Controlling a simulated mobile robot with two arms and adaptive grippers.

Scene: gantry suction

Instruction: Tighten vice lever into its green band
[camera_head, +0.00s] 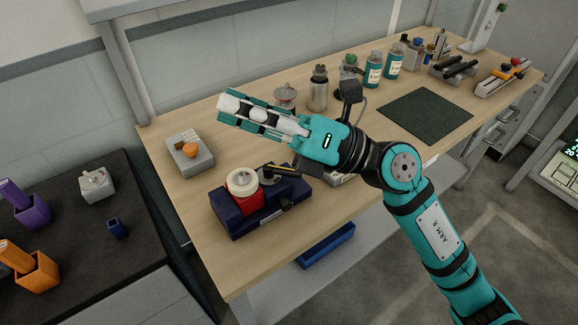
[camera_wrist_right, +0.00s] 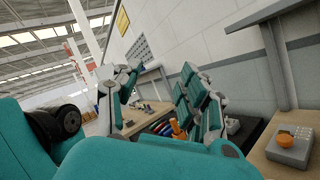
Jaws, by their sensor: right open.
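A dark blue vice-like fixture (camera_head: 232,220) sits near the front left of the wooden bench in the head view. It holds a red part topped by a cream disc (camera_head: 242,181). A dark lever (camera_head: 284,170) shows at its right side, partly under my right wrist. I cannot make out a green band. My right gripper (camera_head: 228,112) is open and empty, above the bench behind the fixture, pointing left and apart from it. Its fingers (camera_wrist_right: 203,105) also show in the right wrist view, where the fixture is not seen. My left gripper is not in view.
A grey box with an orange knob (camera_head: 190,150) sits left of the fixture and also shows in the wrist view (camera_wrist_right: 292,145). A metal canister (camera_head: 318,92) and teal-labelled bottles stand behind my arm. A dark mat (camera_head: 425,115) lies bare at right. A shelf post rises at left.

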